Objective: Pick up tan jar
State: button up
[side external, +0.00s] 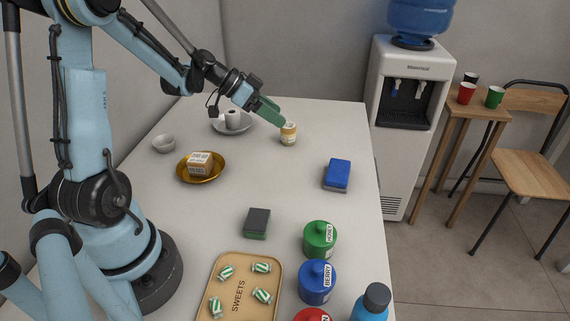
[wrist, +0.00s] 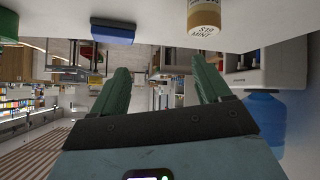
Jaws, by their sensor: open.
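The tan jar (side external: 288,134) stands upright on the white counter, toward its far end, with a pale label and a light top. In the wrist view, which looks upside down, the tan jar (wrist: 204,14) is at the top edge, partly cut off, with "MINT" on its label. My gripper (side external: 272,112) has green fingers and is just left of and above the jar in the side view. In the wrist view its fingers (wrist: 160,72) are spread with nothing between them. The jar is outside the fingers there; whether they touch it is unclear from the side.
A gold bowl (side external: 182,176) holds a block. A blue sponge (side external: 338,174) lies to the right. Green (side external: 319,240) and blue (side external: 317,283) jars and a tray (side external: 273,293) are nearer.

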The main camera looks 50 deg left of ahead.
aim_at(287, 125)
jog(key=a+f+m+t+h, duration=0.1)
jog(key=a+f+m+t, duration=0.15)
jog(key=a, duration=0.45)
jog(key=x, duration=1.1)
jog(key=shift+d+f, duration=0.2)
jog(key=shift+f, duration=0.2)
jog(key=c, duration=1.1)
